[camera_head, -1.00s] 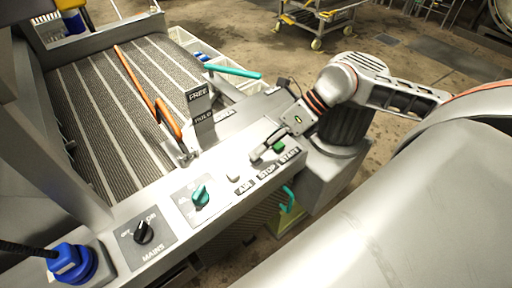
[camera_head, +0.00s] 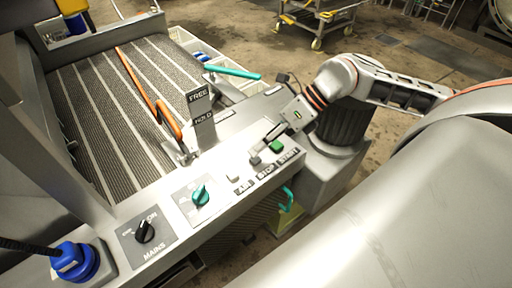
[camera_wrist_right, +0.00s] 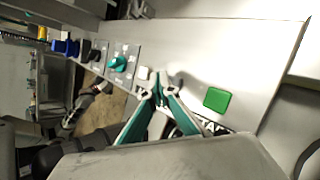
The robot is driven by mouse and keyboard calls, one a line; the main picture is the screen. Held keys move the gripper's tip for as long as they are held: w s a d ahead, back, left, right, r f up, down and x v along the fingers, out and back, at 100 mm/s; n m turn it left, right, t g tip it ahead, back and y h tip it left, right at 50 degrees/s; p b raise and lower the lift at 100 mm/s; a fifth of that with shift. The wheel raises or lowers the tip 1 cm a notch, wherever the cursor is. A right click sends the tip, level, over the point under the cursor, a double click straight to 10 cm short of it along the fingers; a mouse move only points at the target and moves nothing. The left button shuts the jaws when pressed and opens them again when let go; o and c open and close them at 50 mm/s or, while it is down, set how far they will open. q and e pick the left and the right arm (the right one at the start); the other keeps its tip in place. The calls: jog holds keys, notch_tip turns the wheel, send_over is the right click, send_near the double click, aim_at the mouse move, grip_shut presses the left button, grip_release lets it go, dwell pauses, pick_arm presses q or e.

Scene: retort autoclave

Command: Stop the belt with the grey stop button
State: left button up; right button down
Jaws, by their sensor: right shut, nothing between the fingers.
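The control panel (camera_head: 215,200) runs along the front of the belt (camera_head: 110,110). The grey stop button (camera_head: 255,160) sits above the STOP label, between a white button (camera_head: 233,178) over AIR and a green button (camera_head: 277,147) over START. My right gripper (camera_head: 264,147) is shut and empty, its fingertips close by the stop button on the far side; I cannot tell whether they touch it. In the right wrist view the fingertips (camera_wrist_right: 161,80) are together between the white button (camera_wrist_right: 143,73) and the green button (camera_wrist_right: 217,99); the grey button is not clearly visible there. My left gripper is not in view.
A teal selector knob (camera_head: 200,195), a black MAINS knob (camera_head: 144,232) and a blue plug (camera_head: 74,262) lie left along the panel. The FREE/HOLD lever plate (camera_head: 200,115) stands behind the buttons.

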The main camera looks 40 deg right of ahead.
aim_at(258, 158)
jog(key=shift+r, duration=0.1)
jog(key=shift+r+p, duration=1.15)
jog(key=shift+r, duration=1.3)
